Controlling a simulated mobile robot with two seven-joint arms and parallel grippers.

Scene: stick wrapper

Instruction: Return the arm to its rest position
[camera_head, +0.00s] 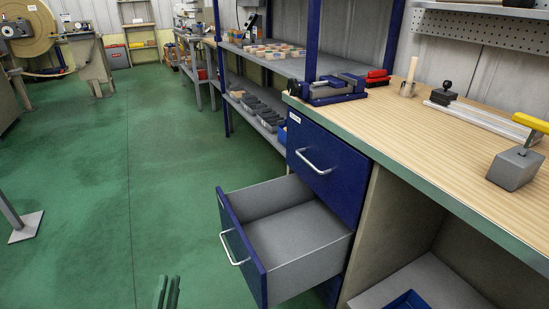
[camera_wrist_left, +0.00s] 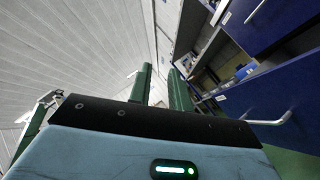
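My left gripper (camera_head: 167,292) shows at the bottom edge of the head view, over the green floor and left of the open drawer (camera_head: 298,238). Its two green fingers stand close together with a narrow gap and nothing between them. The left wrist view shows the same gap between the fingers (camera_wrist_left: 160,88). The gripper is apart from the drawer and its handle (camera_head: 235,248). The rest of the left arm is out of the head view. I cannot make out my right gripper in either view.
The pulled-out drawer is empty and juts into the floor space. Above it is a closed blue drawer (camera_head: 325,170) under the wooden worktop (camera_head: 430,130). A blue vise (camera_head: 335,90) and a yellow-handled tool (camera_head: 515,165) stand on top. The floor to the left (camera_head: 100,180) is largely clear.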

